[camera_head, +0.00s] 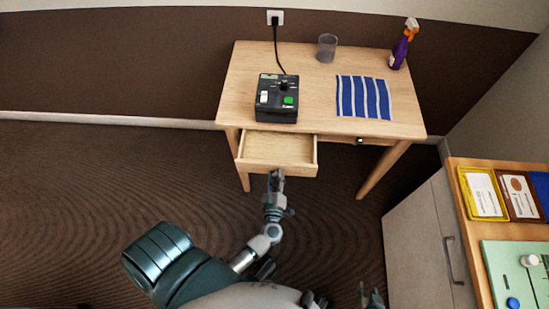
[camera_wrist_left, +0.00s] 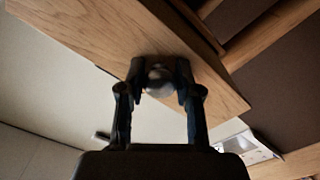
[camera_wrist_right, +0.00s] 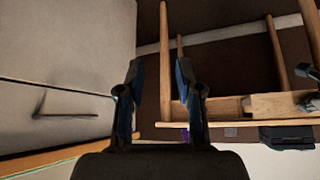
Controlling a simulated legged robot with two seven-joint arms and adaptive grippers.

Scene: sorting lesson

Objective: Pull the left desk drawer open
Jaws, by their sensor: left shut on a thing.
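The left desk drawer (camera_head: 278,149) stands pulled out from under the wooden desk (camera_head: 315,65). Its inside is visible and looks empty. My left gripper (camera_head: 276,175) is at the middle of the drawer front. In the left wrist view, its fingers (camera_wrist_left: 160,78) are shut around a round metal knob (camera_wrist_left: 159,82) on the wooden drawer front (camera_wrist_left: 95,35). My right gripper (camera_head: 371,297) is low in the head view, away from the desk. In the right wrist view, its fingers (camera_wrist_right: 161,78) are apart with nothing between them.
On the desk are a black control box (camera_head: 277,98), a grey cup (camera_head: 327,47), a blue striped cloth (camera_head: 364,97) and a purple spray bottle (camera_head: 401,48). A second drawer's knob (camera_head: 360,141) shows at right. A cabinet (camera_head: 418,245) stands at right. Carpet left of the desk is clear.

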